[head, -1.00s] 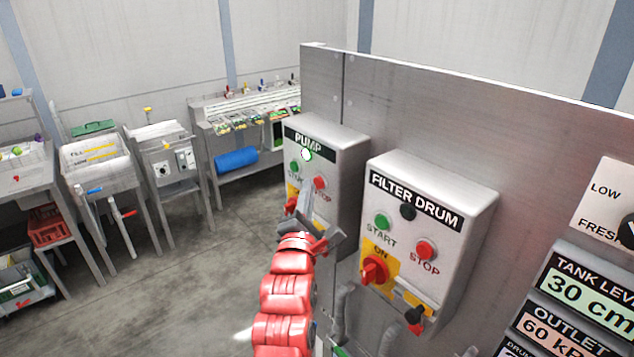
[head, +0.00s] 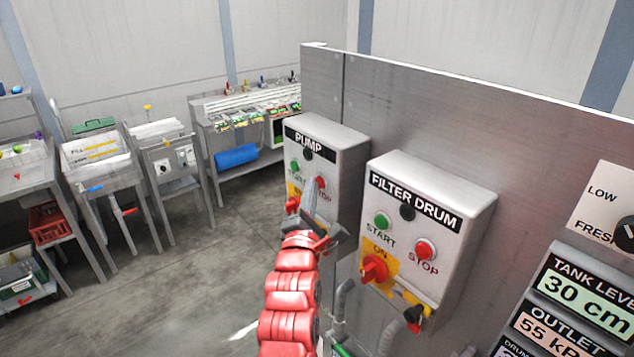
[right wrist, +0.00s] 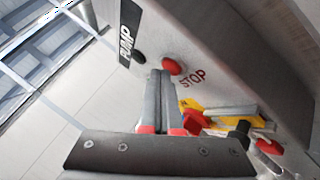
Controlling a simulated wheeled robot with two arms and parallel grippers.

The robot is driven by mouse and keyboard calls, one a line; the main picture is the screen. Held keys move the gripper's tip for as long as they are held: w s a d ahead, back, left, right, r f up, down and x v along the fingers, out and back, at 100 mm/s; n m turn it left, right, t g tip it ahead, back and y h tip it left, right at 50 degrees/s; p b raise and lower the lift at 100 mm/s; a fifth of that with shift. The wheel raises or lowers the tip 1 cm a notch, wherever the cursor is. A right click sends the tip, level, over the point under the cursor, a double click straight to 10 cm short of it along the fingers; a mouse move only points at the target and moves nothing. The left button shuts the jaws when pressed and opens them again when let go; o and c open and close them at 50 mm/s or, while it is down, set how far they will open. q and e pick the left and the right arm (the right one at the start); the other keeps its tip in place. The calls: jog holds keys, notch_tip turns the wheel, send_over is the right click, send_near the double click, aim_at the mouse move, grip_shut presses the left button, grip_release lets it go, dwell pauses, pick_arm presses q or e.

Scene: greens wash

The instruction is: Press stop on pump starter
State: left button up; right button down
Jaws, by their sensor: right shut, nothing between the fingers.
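The grey pump starter box (head: 346,150) hangs on the panel, left of the filter drum box. Its red STOP button (head: 321,182) sits right of the green START button (head: 295,167). The lamp (head: 308,154) under the PUMP label is dark. My right gripper (head: 309,192) is shut and empty, its tips just below and left of STOP. In the right wrist view the closed fingers (right wrist: 160,75) end close beside the red STOP button (right wrist: 172,66); I cannot tell whether they touch it. My left gripper is out of view.
The filter drum box (head: 425,215) is close on the right, with its red ON knob (head: 374,268) and dark lamp. The OUTLET display (head: 555,330) reads 55 kPa. Sinks and tables stand at the back left. The floor (head: 190,270) left of my arm is clear.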

jog(key=shift+d+r, duration=0.1)
dwell(0.4)
jog(key=shift+s+a+b, duration=0.3)
jog(key=shift+s+a, duration=0.1)
jog(key=shift+a, duration=0.3)
jog(key=shift+s+a+b, duration=0.55)
jog(key=shift+s+a, duration=0.15)
jog(key=shift+a, duration=0.35)
jog(key=shift+s+a+b, duration=0.55)
jog(key=shift+s+a, duration=0.15)
jog(key=shift+a, duration=0.35)
